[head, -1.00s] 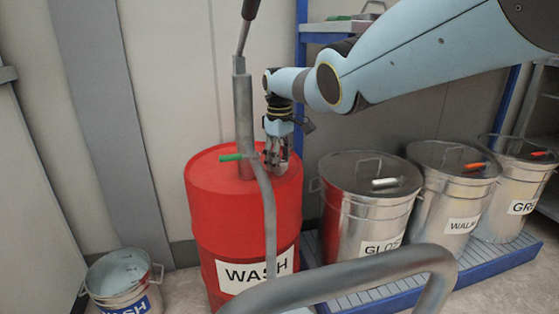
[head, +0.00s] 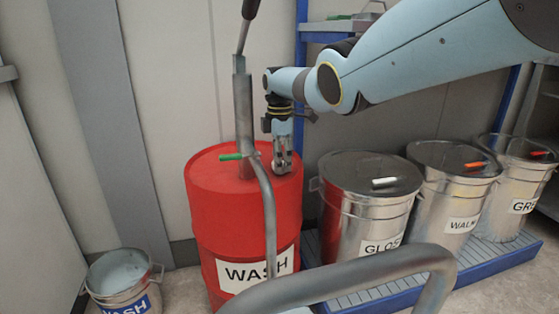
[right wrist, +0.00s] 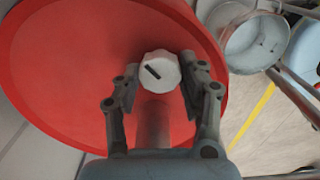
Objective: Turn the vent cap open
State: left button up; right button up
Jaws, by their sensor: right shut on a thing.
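The red drum labelled WASH (head: 228,217) stands upright, and its top also fills much of the right wrist view (right wrist: 70,80). The white vent cap (right wrist: 158,70), with a dark slot set at a slant, is on the drum top. In the head view the cap is mostly hidden by the fingers. My right gripper (head: 282,165) points straight down at the drum top. In the right wrist view the gripper (right wrist: 158,82) has its two fingers on either side of the cap, shut on it. My left gripper is not in view.
Metal bins labelled GLOSS (head: 372,215) and WALNUT (head: 450,190) stand on a blue pallet (head: 345,299) at right. A WASH bucket (head: 110,285) is at lower left.

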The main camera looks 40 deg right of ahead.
jog(key=n, duration=0.5)
jog(key=shift+n, duration=0.3)
jog(key=n, duration=0.2)
jog(key=shift+n, duration=1.1)
jog(key=o, duration=1.2)
jog(key=shift+c, duration=0.2)
notch_tip(320, 180, up, 12)
